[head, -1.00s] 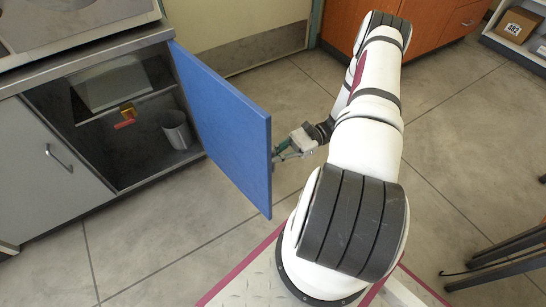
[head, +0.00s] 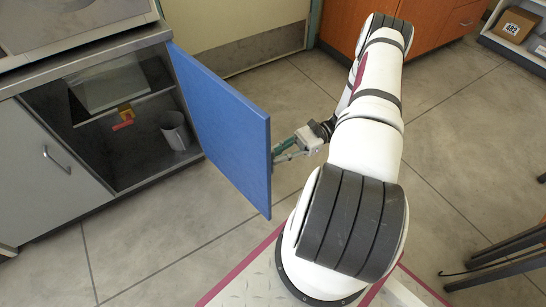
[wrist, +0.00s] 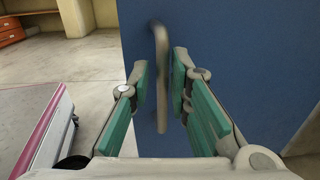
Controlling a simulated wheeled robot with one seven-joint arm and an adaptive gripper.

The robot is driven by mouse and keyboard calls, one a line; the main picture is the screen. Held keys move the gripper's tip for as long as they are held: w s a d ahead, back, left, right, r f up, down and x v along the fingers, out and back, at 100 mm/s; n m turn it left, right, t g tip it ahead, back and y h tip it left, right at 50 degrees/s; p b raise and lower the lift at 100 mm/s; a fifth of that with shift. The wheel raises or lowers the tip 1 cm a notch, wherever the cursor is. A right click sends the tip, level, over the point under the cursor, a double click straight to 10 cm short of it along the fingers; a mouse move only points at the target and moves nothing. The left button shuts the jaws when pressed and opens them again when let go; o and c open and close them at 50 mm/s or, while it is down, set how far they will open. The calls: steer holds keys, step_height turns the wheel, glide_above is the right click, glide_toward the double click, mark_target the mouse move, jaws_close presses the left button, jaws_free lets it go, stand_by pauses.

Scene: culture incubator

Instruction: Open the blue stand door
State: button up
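The blue stand door (head: 222,130) stands wide open, swung out from the cabinet front. Its bar handle (wrist: 161,80) is on the outer face, in the wrist view; the door hides it in the head view. My gripper (wrist: 161,85) is at that outer face, with one green-padded finger on each side of the handle. Narrow gaps show between the fingers and the bar, so it looks open around the handle, not clamped. In the head view, my gripper (head: 284,153) is just right of the door's free edge.
The open compartment holds a grey cup (head: 175,131), a shelf (head: 112,108) and a small red and yellow item (head: 125,117). A grey closed door (head: 45,170) is at the left. Orange cabinets (head: 430,28) stand at the back. Floor right of my arm is clear, with dark legs (head: 500,250) at the far right.

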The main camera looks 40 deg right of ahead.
steer(key=v, duration=1)
